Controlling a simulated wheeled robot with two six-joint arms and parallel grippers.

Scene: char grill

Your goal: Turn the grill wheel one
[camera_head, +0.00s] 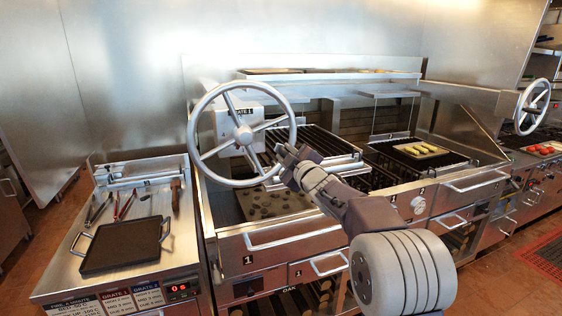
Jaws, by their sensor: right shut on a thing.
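The grill wheel one (203,107) is a large silver spoked wheel standing upright at the left front of the grill, in front of a white plate marked "GRATE 1" (222,122). My right gripper (284,160) is at the lower right of the wheel, shut on its rim. The arm reaches up from the lower right. The fingers hide a short piece of the rim. Behind the wheel is a raised slatted grate (318,140). My left gripper is not in the picture.
A steel side table (62,262) at left holds a black griddle plate (122,246) and tongs (124,205). A second wheel (532,106) stands at far right. A tray of yellow food (422,150) lies on the right grate. Drawer handles (296,238) jut from the grill front.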

